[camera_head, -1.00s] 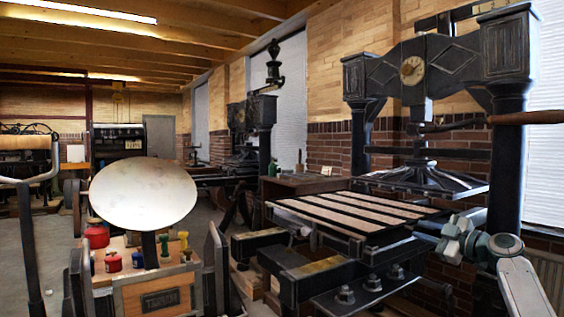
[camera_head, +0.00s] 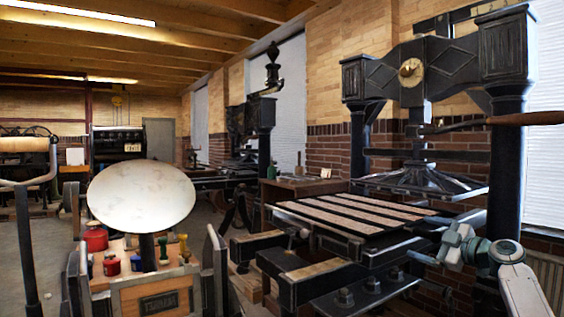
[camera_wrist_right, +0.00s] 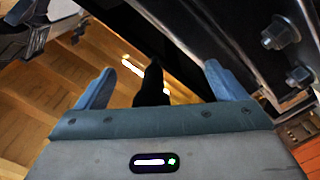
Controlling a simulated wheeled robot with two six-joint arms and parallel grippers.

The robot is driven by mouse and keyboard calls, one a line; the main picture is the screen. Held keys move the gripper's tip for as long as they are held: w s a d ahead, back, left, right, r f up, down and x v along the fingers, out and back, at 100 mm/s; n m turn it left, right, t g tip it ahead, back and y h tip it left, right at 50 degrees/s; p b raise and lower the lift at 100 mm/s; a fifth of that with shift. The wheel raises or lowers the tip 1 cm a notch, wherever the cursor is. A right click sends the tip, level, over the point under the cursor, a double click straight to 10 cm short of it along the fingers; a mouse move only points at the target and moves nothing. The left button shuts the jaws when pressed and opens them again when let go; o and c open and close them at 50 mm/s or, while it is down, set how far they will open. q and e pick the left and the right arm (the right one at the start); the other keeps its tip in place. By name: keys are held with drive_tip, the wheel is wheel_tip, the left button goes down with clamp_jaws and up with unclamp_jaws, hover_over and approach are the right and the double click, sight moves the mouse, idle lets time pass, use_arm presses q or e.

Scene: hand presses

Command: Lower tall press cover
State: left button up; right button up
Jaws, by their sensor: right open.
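The tall press (camera_head: 505,75) stands at the right, with black columns and a dark crosspiece bearing a brass disc. A flat panel (camera_head: 350,211) with pale and dark strips lies about level over its bed; I cannot tell for sure whether this is the cover. My right gripper (camera_head: 425,241) is by the panel's near right side, open. In the right wrist view its two fingers (camera_wrist_right: 158,72) are spread apart, with a dark bar-like shape (camera_wrist_right: 152,86) showing between them; I cannot tell whether it touches them. My left gripper is not in view.
A press with a pale round disc (camera_head: 142,195) stands at the left front, with small coloured pots and a wooden box front. A long wooden handle (camera_head: 525,118) juts out at the right. Open floor lies at the far left.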

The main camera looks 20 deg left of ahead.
drive_tip(key=b+v, duration=0.2)
drive_tip(key=v, duration=0.5)
drive_tip(key=shift+s+d+b, duration=0.2)
drive_tip(key=shift+d+b, duration=0.1)
idle(0.5)
